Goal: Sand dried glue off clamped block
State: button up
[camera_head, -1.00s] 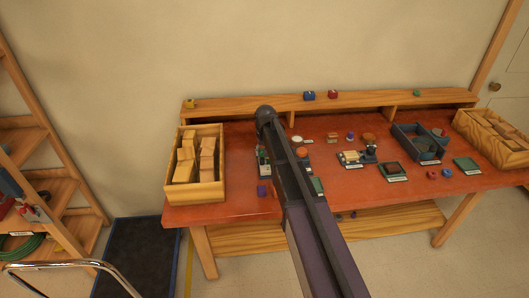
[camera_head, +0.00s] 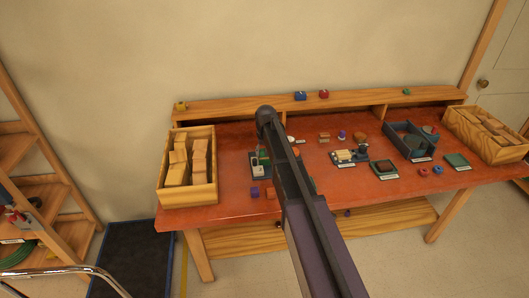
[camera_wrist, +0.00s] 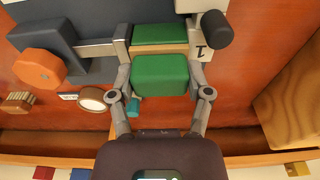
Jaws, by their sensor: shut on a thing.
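In the wrist view my gripper (camera_wrist: 160,80) is shut on a green block (camera_wrist: 160,74), with one finger on each side. Just beyond it, a wooden block with a green top (camera_wrist: 160,37) sits between the parts of a grey clamp (camera_wrist: 92,50). I cannot tell whether the held block touches the clamped one. In the head view my arm hides my gripper; a small clamp stand (camera_head: 260,168) shows just left of the arm.
The red bench top (camera_head: 225,212) carries a wooden bin of blocks (camera_head: 213,185) at left and another (camera_head: 510,150) at right. A second clamp stand (camera_head: 350,156), a dark tray (camera_head: 395,135) and several small coloured pieces lie right of my arm. A shelf (camera_head: 235,106) runs along the back.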

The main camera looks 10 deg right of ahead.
jog(key=shift+d, duration=0.1)
jog(key=shift+d+f, duration=0.1)
jog(key=shift+d, duration=1.35)
jog(key=shift+a, duration=1.6)
jog(key=shift+a, duration=0.15)
jog(key=shift+a, duration=1.45)
